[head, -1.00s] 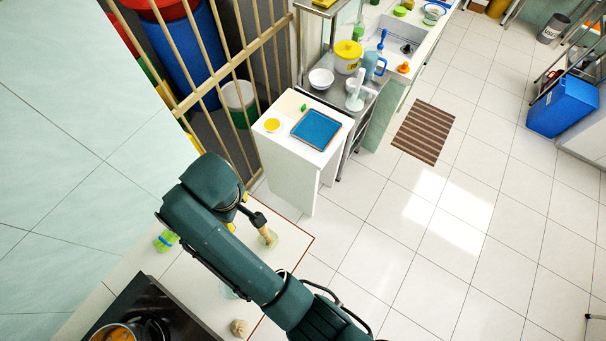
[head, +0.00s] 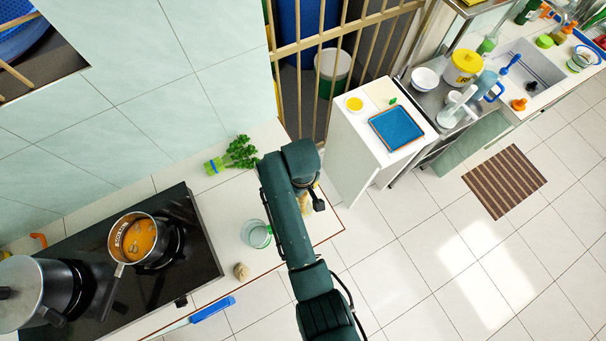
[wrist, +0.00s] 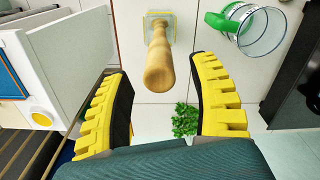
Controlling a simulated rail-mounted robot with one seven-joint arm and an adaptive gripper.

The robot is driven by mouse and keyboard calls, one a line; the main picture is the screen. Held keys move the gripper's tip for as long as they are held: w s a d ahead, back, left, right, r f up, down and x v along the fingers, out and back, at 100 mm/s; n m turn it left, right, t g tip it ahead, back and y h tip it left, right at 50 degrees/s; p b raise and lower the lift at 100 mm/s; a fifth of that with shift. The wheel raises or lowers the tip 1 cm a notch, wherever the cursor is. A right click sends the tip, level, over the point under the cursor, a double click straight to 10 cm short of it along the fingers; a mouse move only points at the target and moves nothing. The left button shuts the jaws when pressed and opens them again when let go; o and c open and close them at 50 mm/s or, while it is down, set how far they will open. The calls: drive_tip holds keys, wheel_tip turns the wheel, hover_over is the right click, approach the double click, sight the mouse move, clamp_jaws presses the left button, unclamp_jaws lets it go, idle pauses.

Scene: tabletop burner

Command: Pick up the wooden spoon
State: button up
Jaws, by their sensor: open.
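The wooden spoon's pale, thick handle (wrist: 159,62) stands up toward the camera in the wrist view. Its far end is at a small square clear container (wrist: 158,18); the spoon's head cannot be made out. My gripper (wrist: 162,76) is open, its yellow-and-black fingers apart on either side of the handle's near end, with gaps on both sides. In the head view my arm hides most of the gripper, and only a little tan wood shows beside it.
A clear glass jug (head: 257,234) and leafy greens (head: 240,153) are close by on the counter. A pan of orange soup (head: 139,239) and a grey pot (head: 30,292) stand on the black stove (head: 195,225). A white cabinet (head: 352,150) stands beyond.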

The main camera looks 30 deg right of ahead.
drive_tip(key=f, duration=0.3)
drive_tip(key=shift+s+f, duration=0.2)
drive_tip(key=shift+s, duration=0.05)
clamp_jaws()
